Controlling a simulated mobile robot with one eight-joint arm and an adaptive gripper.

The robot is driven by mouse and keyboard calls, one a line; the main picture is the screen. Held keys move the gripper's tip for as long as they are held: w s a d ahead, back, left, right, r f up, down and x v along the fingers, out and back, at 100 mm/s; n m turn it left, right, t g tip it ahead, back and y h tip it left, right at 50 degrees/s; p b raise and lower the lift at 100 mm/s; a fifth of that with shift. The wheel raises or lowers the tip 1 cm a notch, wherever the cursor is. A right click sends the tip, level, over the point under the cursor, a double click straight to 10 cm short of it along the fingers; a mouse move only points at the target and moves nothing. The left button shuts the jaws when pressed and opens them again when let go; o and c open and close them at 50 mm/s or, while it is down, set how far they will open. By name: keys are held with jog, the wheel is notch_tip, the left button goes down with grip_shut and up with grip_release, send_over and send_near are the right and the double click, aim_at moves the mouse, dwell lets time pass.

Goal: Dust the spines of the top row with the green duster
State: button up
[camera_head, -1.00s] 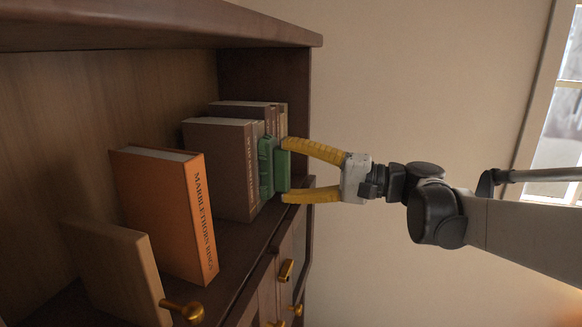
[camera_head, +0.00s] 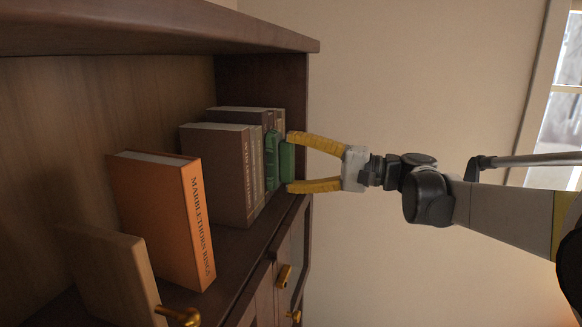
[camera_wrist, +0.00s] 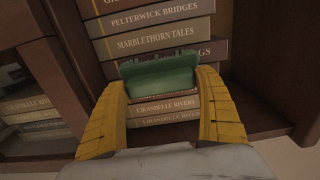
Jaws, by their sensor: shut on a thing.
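The green duster (camera_head: 287,161) is held between the yellow fingers of my gripper (camera_head: 290,163), which is shut on it. In the head view the duster is at the spines of the brown books (camera_head: 222,168) at the far end of the shelf. In the wrist view the duster (camera_wrist: 160,82) lies across the row of spines, partly covering one, with the Marblethorn Tales book (camera_wrist: 158,38) and other titled spines beside it. Whether it touches the spines is hard to tell. An orange book (camera_head: 163,215) stands nearer on the same shelf.
A tan book (camera_head: 105,270) leans at the near end of the shelf (camera_head: 235,250). Brass knobs (camera_head: 284,276) sit on the cabinet front below. The shelf's top board (camera_head: 150,30) overhangs the books. Open room lies right of the cabinet, before a plain wall.

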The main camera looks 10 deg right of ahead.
jog(key=shift+w+d+f, duration=0.1)
jog(key=shift+w+d, duration=0.15)
jog(key=shift+w, duration=0.35)
jog(key=shift+w+d, duration=0.25)
jog(key=shift+w, duration=0.35)
jog(key=shift+s+a, duration=0.5)
jog(key=shift+s, duration=0.7)
jog(key=shift+s+a, duration=0.55)
jog(key=shift+s, duration=0.7)
jog(key=shift+s+a, duration=0.5)
jog(key=shift+s, duration=0.7)
jog(key=shift+w, duration=0.1)
jog(key=shift+d, duration=0.1)
jog(key=shift+d, duration=0.5)
jog(key=shift+b+v, duration=0.3)
jog(key=shift+v, duration=2.15)
jog(key=shift+v, duration=1.5)
